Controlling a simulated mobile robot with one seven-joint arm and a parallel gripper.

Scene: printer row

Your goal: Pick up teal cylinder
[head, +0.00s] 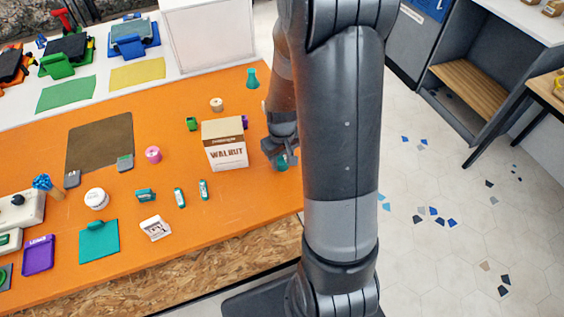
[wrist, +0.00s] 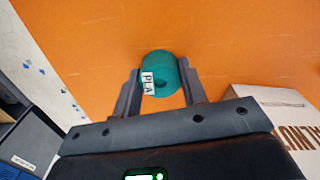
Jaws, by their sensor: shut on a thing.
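The teal cylinder (wrist: 166,72) shows in the wrist view between the two fingers, with a white label reading "PLA" on its side. In the head view the teal cylinder (head: 281,163) is at the right edge of the orange table, partly hidden by my gripper. My gripper (head: 277,152) reaches down over it from above. In the wrist view my gripper (wrist: 163,82) is shut on the cylinder, with one finger on each side. I cannot tell whether the cylinder touches the table.
A box marked "WALNUT" (head: 226,153) stands close on the left of my gripper; it also shows in the wrist view (wrist: 275,112). A teal cone-like object (head: 252,79) stands farther back. Several small items lie on the orange table (head: 240,205). Its right edge is near.

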